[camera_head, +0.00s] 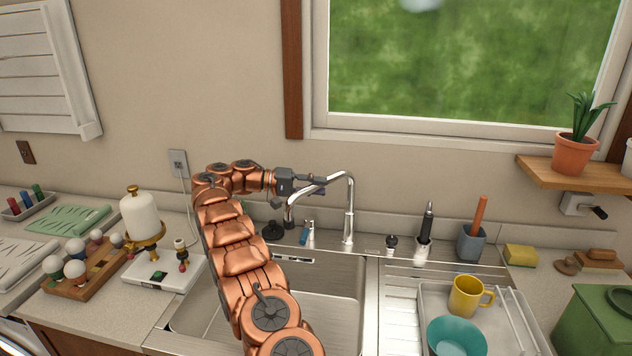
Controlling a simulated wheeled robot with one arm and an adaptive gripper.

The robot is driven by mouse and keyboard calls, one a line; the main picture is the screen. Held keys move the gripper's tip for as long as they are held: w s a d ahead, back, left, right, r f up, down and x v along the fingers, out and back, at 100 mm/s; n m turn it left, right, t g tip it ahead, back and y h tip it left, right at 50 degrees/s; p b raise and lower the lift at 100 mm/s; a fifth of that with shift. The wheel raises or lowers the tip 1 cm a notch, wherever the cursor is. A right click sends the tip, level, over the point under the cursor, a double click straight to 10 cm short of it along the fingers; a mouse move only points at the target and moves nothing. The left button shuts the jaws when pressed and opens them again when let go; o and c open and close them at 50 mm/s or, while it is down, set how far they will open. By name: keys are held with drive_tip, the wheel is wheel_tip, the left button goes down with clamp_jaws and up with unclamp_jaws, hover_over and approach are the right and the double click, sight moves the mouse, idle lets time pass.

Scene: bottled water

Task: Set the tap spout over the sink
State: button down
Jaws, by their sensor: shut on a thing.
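The chrome tap (349,212) stands upright on the ledge behind the sink. Its curved spout (333,175) arches left from the post, and its tip (287,224) points down at the left. In the picture the tip lies against the back ledge; whether it is over the basin I cannot tell. My gripper (316,186) comes from the left, its dark fingers shut on the spout at the arch. The exact contact is small and partly hidden. The steel sink (345,306) lies below, its basin partly hidden by my copper arm.
Behind the sink stand a black-topped bottle (424,226) and a grey cup (470,243) with an orange handle. A yellow mug (466,297) and teal bowl (455,338) occupy the right drainer. A white canister (140,215) stands left. The window wall is close behind.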

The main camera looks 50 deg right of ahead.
idle(0.7)
drive_tip(key=c, duration=0.9)
unclamp_jaws()
drive_tip(key=shift+w, duration=0.1)
drive_tip(key=shift+r, duration=0.1)
